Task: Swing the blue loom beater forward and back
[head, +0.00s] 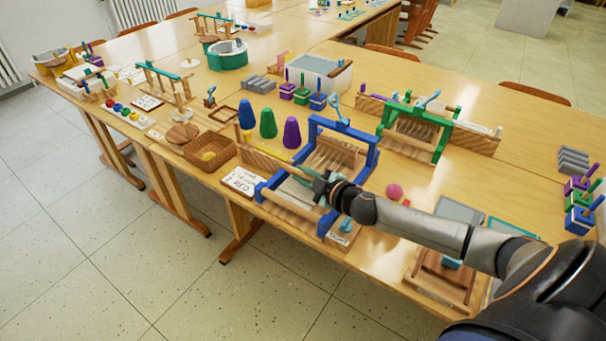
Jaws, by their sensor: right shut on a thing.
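The blue loom (343,132) stands near the front edge of the table. Its upright blue frame is at the back, and its low blue side rails and wooden rollers reach toward the front edge. My right gripper (319,186) comes in from the right, low over the middle of this loom. It is shut on a part of the loom, which I take to be the beater. The fingers and wrist hide most of the held part, so its tilt cannot be told. My left gripper is out of view.
A green loom (418,128) stands behind to the right. Blue, green and purple cones (268,123), a wicker basket (209,152) and a card reading RED (241,181) are to the left. A pink ball (394,191) lies just beyond my forearm.

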